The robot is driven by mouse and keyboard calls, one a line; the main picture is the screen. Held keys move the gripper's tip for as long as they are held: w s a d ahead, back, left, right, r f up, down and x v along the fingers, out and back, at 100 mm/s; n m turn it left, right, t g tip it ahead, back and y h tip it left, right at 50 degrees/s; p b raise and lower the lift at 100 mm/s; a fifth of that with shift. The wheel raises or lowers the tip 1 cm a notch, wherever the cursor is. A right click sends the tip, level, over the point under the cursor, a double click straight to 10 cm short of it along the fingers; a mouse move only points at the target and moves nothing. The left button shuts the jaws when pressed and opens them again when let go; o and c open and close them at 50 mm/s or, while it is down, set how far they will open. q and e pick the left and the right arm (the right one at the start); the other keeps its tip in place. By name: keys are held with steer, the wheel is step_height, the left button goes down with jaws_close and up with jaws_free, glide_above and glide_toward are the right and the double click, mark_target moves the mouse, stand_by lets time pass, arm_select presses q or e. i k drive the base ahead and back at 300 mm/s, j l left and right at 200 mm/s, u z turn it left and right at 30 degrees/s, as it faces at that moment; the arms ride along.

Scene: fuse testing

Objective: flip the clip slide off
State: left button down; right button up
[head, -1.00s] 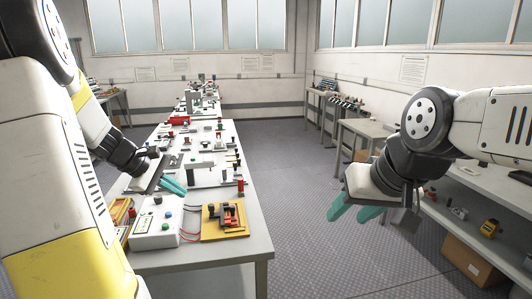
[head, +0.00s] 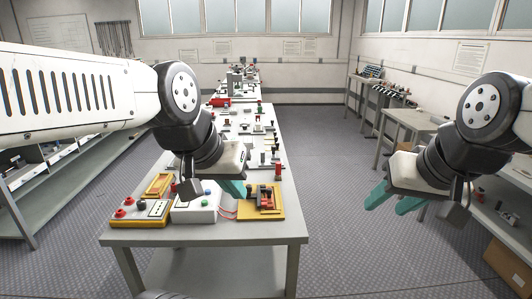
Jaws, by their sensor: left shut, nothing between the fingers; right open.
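A yellow board (head: 273,213) with a black and red fixture (head: 264,196) lies at the near right of the long table. The clip slide cannot be told apart from the fixture's other small parts at this size. My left gripper (head: 237,191) has its teal fingers shut and empty, pointing down at the board's left edge, beside the fixture. Whether it touches the board cannot be told. My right gripper (head: 393,204) is open and empty, over the floor to the right of the table.
A white box (head: 192,214) with coloured buttons stands left of the board, joined by red wires. A yellow box (head: 140,217) with red knobs is further left. Several small fixtures fill the table (head: 215,234) behind. Shelving (head: 487,212) stands at right; the floor between is clear.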

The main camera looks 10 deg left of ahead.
mark_target(261, 203)
steer(key=i+j+u, duration=0.1)
steer(key=j+u, duration=0.35)
steer(key=i+j+u, duration=0.15)
steer(key=u, duration=0.3)
